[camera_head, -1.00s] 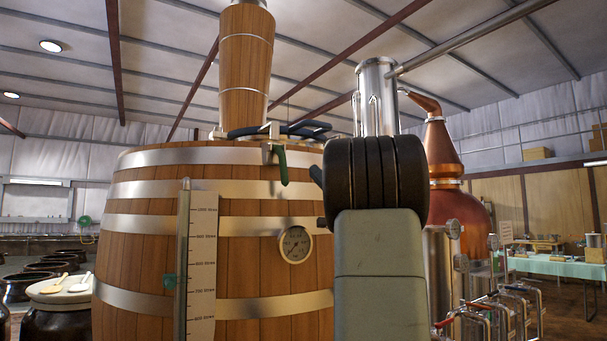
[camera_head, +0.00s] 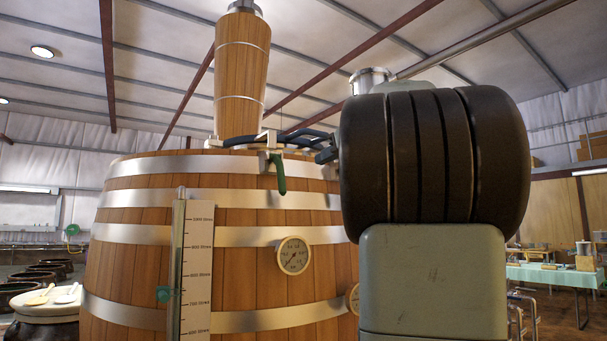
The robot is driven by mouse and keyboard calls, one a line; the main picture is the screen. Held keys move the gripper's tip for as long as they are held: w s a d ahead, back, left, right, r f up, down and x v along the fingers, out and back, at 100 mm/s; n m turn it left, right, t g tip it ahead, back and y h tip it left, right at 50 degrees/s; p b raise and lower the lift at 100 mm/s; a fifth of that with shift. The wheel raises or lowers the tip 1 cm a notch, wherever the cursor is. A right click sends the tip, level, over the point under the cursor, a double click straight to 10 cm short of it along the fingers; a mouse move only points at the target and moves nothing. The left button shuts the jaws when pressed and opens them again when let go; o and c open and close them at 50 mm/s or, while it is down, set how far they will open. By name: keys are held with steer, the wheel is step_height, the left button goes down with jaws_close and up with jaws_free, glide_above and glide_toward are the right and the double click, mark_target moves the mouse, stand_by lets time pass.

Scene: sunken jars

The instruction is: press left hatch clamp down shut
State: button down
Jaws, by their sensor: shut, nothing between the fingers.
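The big wooden vat (camera_head: 240,260) has a hatch (camera_head: 238,141) with a dark rim on its top, at the foot of a wooden column. A clamp with a green handle (camera_head: 278,172) sits at the hatch's front edge; its handle hangs down against the vat. I cannot tell whether it is the left one or whether it is latched. My gripper (camera_head: 326,154) shows only as dark finger parts at the left of my arm, right of the green handle and apart from it. It is shut and empty. My arm hides the vat's right side and any clamp there.
A level scale (camera_head: 196,265) and a round dial gauge (camera_head: 293,256) stand out from the vat's front. Dark jars (camera_head: 35,275) are at the left, one with a pale lid and spoons. A table with a green cloth (camera_head: 550,275) is at the right.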

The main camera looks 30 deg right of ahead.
mark_target(284, 179)
steer(key=x, duration=1.4)
steer(key=shift+a, duration=0.1)
steer(key=shift+f, duration=0.1)
steer(key=shift+w+f, duration=1.05)
steer(key=shift+f, duration=0.1)
steer(key=s+d, duration=0.3)
steer(key=s, duration=1)
steer(key=shift+s, duration=0.4)
